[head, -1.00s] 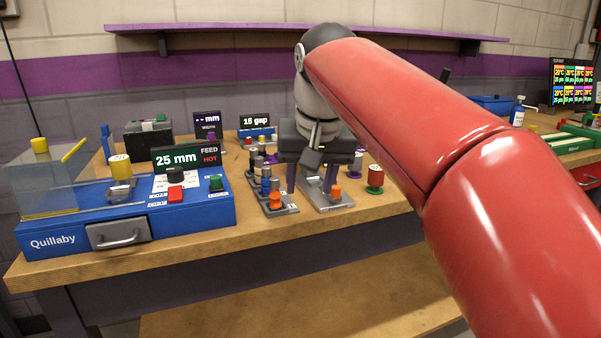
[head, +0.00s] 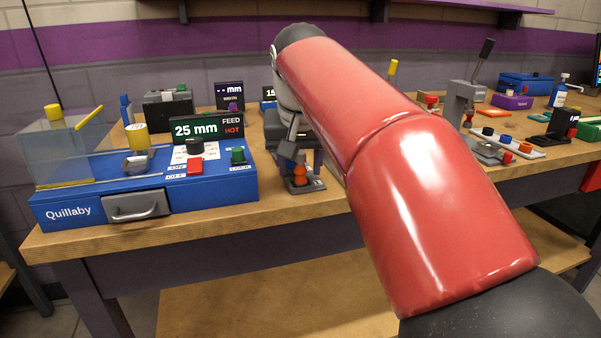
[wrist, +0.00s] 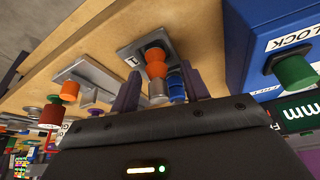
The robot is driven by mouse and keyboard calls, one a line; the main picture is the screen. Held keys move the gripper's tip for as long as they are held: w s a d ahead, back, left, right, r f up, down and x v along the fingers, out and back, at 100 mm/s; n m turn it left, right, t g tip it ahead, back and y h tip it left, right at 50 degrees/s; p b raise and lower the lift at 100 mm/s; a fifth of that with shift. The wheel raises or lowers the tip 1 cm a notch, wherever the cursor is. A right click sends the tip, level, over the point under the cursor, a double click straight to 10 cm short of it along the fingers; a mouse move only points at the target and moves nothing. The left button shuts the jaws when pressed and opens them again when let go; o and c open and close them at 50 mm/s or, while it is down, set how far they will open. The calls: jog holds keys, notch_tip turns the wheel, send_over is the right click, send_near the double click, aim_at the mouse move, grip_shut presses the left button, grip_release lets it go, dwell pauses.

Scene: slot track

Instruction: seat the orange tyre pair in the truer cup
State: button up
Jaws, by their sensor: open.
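An orange tyre pair (head: 300,174) stands at the front end of a small dark grey rack plate (head: 309,187), right of the blue machine. I see no contact with the orange pieces. In the head view my arm partly hides the gripper. Another orange piece (wrist: 70,89) sits on a separate grey bracket (wrist: 95,78). I cannot tell which part is the truer cup.
The blue Quillaby machine (head: 150,205) stands close left of my gripper, with a green knob (head: 238,155) near it. A grey lever press (head: 460,100) and a white tray with coloured pieces (head: 510,146) stand to the right. The bench's front edge (head: 270,212) is close.

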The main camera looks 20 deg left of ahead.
grip_shut()
jog(key=shift+r, duration=0.25)
